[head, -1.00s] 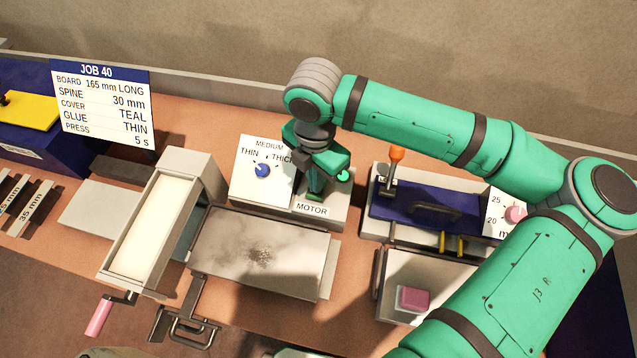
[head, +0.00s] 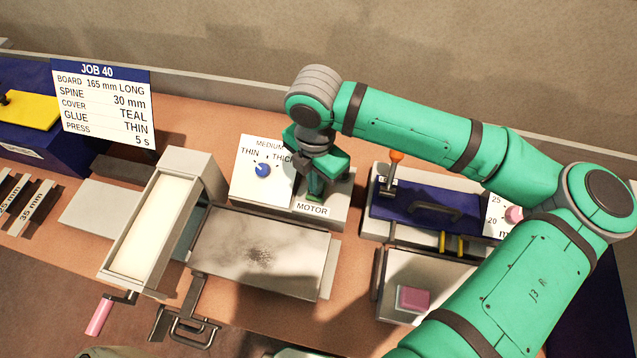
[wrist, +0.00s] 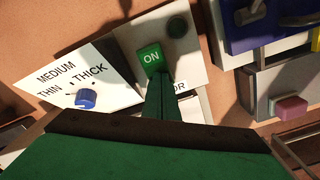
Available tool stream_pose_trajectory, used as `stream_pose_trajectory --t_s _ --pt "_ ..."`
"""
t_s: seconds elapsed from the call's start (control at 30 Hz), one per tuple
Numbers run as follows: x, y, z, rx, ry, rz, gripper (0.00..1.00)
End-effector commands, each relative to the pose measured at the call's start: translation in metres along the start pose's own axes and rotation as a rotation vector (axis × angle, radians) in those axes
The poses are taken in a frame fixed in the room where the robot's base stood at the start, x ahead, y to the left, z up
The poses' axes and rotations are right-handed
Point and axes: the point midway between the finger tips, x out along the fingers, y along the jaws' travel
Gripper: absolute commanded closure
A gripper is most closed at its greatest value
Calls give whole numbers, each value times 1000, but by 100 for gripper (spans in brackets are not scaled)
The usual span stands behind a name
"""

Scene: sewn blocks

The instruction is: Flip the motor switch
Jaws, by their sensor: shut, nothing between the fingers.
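The motor switch (wrist: 150,58) is a green rocker marked ON, on the grey control box above the MOTOR label (head: 312,209). A round lamp (wrist: 178,27) beside the switch looks dark green and unlit. My gripper (head: 315,190) points down at the switch, shut and empty. In the wrist view its fingertips (wrist: 158,82) are at the lower edge of the ON face. I cannot tell whether they touch it. In the head view the gripper hides the switch.
A blue knob (head: 263,170) on the THIN/MEDIUM/THICK dial is just left of my gripper. An orange-tipped lever (head: 396,156) and navy press (head: 420,205) stand to the right. A glue tray with a crank (head: 100,315) and a grey plate (head: 262,255) lie in front.

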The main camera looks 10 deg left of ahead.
Motion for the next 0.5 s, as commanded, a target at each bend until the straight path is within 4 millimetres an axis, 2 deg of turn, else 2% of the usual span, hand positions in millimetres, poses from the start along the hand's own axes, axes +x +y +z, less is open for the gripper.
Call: stream_pose_trajectory --t_s 0.5 --pt "-32 1 0 0 -2 0 100"
